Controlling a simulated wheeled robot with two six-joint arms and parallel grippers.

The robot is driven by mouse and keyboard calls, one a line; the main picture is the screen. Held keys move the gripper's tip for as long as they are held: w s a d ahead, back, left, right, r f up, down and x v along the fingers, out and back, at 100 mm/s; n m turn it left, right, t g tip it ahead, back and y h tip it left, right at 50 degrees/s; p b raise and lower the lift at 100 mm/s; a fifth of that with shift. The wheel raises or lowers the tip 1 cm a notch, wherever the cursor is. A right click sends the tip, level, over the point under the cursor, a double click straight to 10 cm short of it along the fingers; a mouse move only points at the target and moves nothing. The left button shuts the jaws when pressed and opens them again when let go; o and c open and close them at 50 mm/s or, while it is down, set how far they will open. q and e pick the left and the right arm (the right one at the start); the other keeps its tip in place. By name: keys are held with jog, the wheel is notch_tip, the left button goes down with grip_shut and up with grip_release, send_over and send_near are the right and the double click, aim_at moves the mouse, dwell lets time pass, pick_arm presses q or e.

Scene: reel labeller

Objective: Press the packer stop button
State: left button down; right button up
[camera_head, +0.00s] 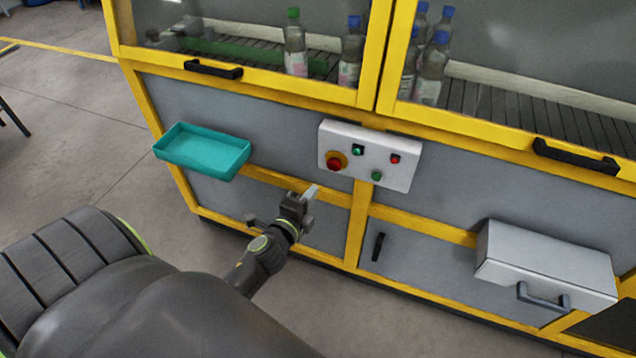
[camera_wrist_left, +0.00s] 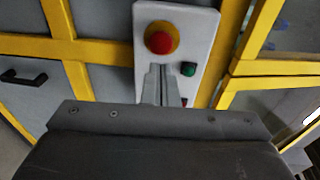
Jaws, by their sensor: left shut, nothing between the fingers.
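A white control panel (camera_head: 408,172) is on the front of the yellow-framed machine. It carries a large red mushroom button on a yellow base (camera_head: 334,162), a green button (camera_head: 358,149), a small red button (camera_head: 395,159) and a lower green button (camera_head: 377,176). No label is readable, so I cannot tell which is the packer stop. My left gripper (camera_head: 311,191) is shut and empty, below and left of the panel. In the left wrist view its fingertips (camera_wrist_left: 162,72) appear just below the red mushroom button (camera_wrist_left: 159,39), beside a green button (camera_wrist_left: 188,68). My right gripper is out of view.
A teal tray (camera_head: 203,151) is mounted left of the panel. A grey box with a handle (camera_head: 546,262) juts out at the lower right. Bottles (camera_head: 295,48) stand behind the machine's windows, which have black handles (camera_head: 213,69).

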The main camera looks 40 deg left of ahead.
pick_arm(q)
jog(key=shift+s+d+r, duration=0.15)
jog(key=shift+s+d, duration=0.05)
jog(key=shift+s, duration=0.8)
jog(key=shift+s+d+r, duration=0.15)
jog(key=shift+s, duration=0.85)
jog(key=s+a+f+n+g, duration=0.1)
jog(key=s+f+n+g, duration=0.4)
jog(key=f, duration=0.9)
jog(key=s+a+f+n+g, duration=0.1)
jog(key=s+f+n+g, duration=0.35)
jog(key=f, duration=0.85)
jog(key=s+d+f+n+g, duration=0.1)
jog(key=s+f+n+g, duration=0.1)
jog(key=s+f, duration=0.3)
jog(key=s+d+f+n+g+h, duration=0.1)
jog(key=s+f, duration=0.5)
jog(key=s, duration=0.7)
jog(key=s+d+f+n+g, duration=0.2)
jog(key=s+f+n+g, duration=0.1)
jog(key=s, duration=0.6)
notch_tip(320, 180, down, 2)
jog(key=shift+s+d+f+n, duration=0.15)
jog(key=shift+s+f+n, duration=0.05)
jog(key=shift+n, duration=0.55)
